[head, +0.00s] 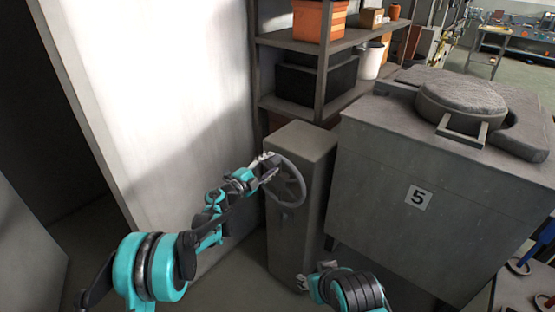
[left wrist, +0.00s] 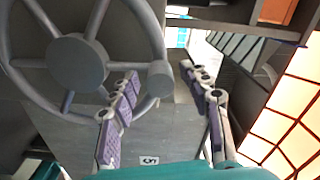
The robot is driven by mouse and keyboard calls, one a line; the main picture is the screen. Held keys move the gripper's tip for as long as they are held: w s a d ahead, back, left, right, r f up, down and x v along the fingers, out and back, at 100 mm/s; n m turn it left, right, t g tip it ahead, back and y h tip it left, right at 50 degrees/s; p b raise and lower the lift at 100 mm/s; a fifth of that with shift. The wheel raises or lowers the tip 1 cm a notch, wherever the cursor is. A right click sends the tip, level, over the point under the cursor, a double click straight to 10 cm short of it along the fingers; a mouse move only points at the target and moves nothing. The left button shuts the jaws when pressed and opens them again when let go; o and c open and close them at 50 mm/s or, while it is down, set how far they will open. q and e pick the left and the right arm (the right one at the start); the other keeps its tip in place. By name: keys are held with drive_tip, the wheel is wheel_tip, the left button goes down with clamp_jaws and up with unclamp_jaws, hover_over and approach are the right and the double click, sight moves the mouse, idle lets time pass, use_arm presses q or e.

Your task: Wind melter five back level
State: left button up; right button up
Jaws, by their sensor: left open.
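Melter five is the big grey box with a "5" label (head: 417,198) at the right of the head view. I cannot tell from here whether it is level. A grey handwheel (head: 285,182) is mounted on a grey pedestal (head: 302,225) left of it. My left gripper (head: 266,162) is open at the wheel's upper left rim. In the left wrist view, the wheel (left wrist: 77,62) fills the left side, and its round knob (left wrist: 160,80) appears between the spread fingers, with gaps to both. My right gripper (head: 312,276) is low in front of the pedestal; its finger state is unclear.
A pale wall panel (head: 170,100) stands close on the left. Shelves (head: 325,42) with an orange bin (head: 318,20) and a white bucket (head: 370,62) are behind the pedestal. A round grey lid (head: 462,100) with a handle lies on the melter.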

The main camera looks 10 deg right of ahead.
use_arm(q)
drive_tip(key=v, duration=0.6)
drive_tip(key=shift+s+a, duration=0.2)
drive_tip(key=shift+s, duration=0.05)
drive_tip(key=a+r+n+t+y, duration=0.55)
drive_tip(key=a+r+n, duration=0.25)
drive_tip(key=a+r, duration=0.4)
drive_tip(key=s+a+r+n+t+y, duration=0.1)
drive_tip(key=s+a+r+n+y, duration=0.15)
drive_tip(key=a+n+y, duration=0.2)
drive_tip(key=s+a+r+n+y, duration=0.2)
drive_tip(key=s+a+n+y, duration=0.15)
drive_tip(key=a, duration=0.25)
drive_tip(key=s+a+f+n+g+y, duration=0.1)
drive_tip(key=s+a+f+n+g, duration=0.2)
drive_tip(key=s, duration=0.4)
drive_tip(key=s+a+f+n+g+y, duration=0.1)
drive_tip(key=s+a+f+n+g, duration=0.2)
drive_tip(key=s, duration=0.4)
drive_tip(key=s+a+f+n+g+y, duration=0.1)
drive_tip(key=s+a+f+n, duration=0.15)
drive_tip(key=s+f, duration=0.4)
drive_tip(key=s+d+f+g+h, duration=0.1)
drive_tip(key=s+f, duration=0.2)
drive_tip(key=s, duration=0.3)
drive_tip(key=s+d+f+g+h, duration=0.1)
drive_tip(key=s+f+g, duration=0.1)
drive_tip(key=s, duration=0.4)
drive_tip(key=shift+s+d+f+n, duration=0.35)
drive_tip(key=shift+f, duration=0.25)
